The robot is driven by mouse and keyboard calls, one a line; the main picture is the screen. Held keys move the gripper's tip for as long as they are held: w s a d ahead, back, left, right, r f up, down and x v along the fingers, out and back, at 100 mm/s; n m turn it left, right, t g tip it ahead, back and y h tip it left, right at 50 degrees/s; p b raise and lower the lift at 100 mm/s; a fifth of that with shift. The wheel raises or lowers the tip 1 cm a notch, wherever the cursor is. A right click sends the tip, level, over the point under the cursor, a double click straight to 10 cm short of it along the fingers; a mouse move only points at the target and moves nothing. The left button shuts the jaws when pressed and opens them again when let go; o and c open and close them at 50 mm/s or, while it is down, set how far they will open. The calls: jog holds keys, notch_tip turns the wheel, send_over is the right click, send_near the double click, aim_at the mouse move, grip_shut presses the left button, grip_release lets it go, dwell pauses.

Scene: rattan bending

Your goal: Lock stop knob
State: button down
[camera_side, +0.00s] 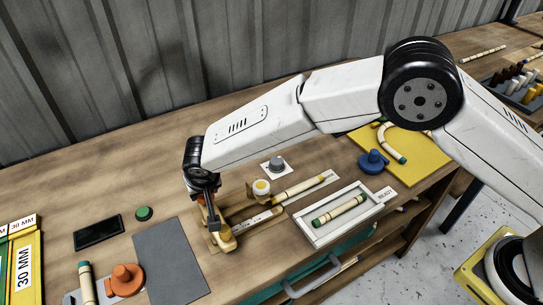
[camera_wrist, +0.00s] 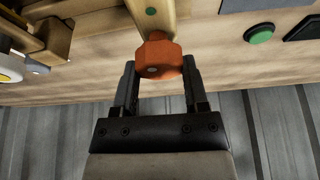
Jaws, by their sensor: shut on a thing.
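The stop knob (camera_wrist: 158,60) is an orange, many-sided knob in the wrist view. It sits at the end of a wooden bar (camera_wrist: 152,14) with a green dot. My gripper (camera_wrist: 161,72) has one black finger on each side of the knob and is shut on it. In the side view my gripper (camera_side: 211,214) reaches down to the left end of the wooden bending jig (camera_side: 255,220), which carries a pale scale strip. The knob is mostly hidden there behind my gripper.
A white tray (camera_side: 312,238) with a rattan piece stands right of the jig. A grey mat (camera_side: 171,262), a black panel (camera_side: 98,232) and a green button (camera_side: 144,213) lie to the left. An orange knobbed piece (camera_side: 124,280) is at the front left. A blue knobbed piece (camera_side: 373,162) is at the right.

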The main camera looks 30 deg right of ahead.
jog(key=shift+a+m+h, duration=0.1)
jog(key=shift+m+h, duration=0.7)
jog(key=shift+m, duration=1.1)
jog(key=shift+g, duration=0.3)
jog(key=shift+c, duration=0.5)
grip_release()
jog(key=shift+r, duration=0.1)
jog(key=v, duration=0.7)
jog(key=shift+s+r, duration=0.15)
jog(key=shift+r, duration=0.15)
